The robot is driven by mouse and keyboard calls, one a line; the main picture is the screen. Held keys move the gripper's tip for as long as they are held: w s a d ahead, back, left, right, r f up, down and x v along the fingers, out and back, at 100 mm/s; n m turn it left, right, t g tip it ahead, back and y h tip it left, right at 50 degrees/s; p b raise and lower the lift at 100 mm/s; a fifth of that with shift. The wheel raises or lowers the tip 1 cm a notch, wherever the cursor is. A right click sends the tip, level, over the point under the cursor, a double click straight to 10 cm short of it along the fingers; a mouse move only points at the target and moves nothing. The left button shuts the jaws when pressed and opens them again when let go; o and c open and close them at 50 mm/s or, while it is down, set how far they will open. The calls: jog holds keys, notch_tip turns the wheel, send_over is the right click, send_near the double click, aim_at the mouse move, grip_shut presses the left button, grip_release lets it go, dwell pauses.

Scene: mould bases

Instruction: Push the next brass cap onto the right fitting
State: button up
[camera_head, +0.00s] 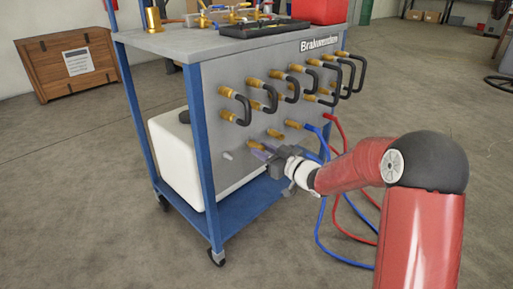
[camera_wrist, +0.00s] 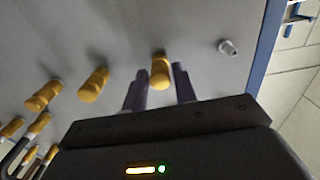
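The grey panel (camera_head: 240,75) on the trolley's side carries rows of brass caps. A bare silver fitting (camera_head: 228,156) sticks out at the lower left of the panel; it also shows at the upper right of the wrist view (camera_wrist: 229,47). The brass cap nearest to it (camera_wrist: 160,72) sits at the panel between my two purple-grey fingers. My gripper (camera_head: 262,152) is open, with a narrow gap visible on each side of this cap. In the head view my fingers partly hide the cap. Another brass cap (camera_wrist: 93,85) stands just left of my fingers in the wrist view.
Black U-shaped hoses (camera_head: 244,108) link brass ends higher on the panel. Blue and red hoses (camera_head: 345,226) hang at the right and trail to the floor. A blue trolley post (camera_head: 199,150) edges the panel. A white tank (camera_head: 178,150) stands on the lower shelf.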

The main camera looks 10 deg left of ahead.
aim_at(263, 150)
grip_shut()
jog(key=shift+v, duration=2.55)
jog(key=shift+p+v, duration=0.45)
jog(key=shift+v, duration=2.5)
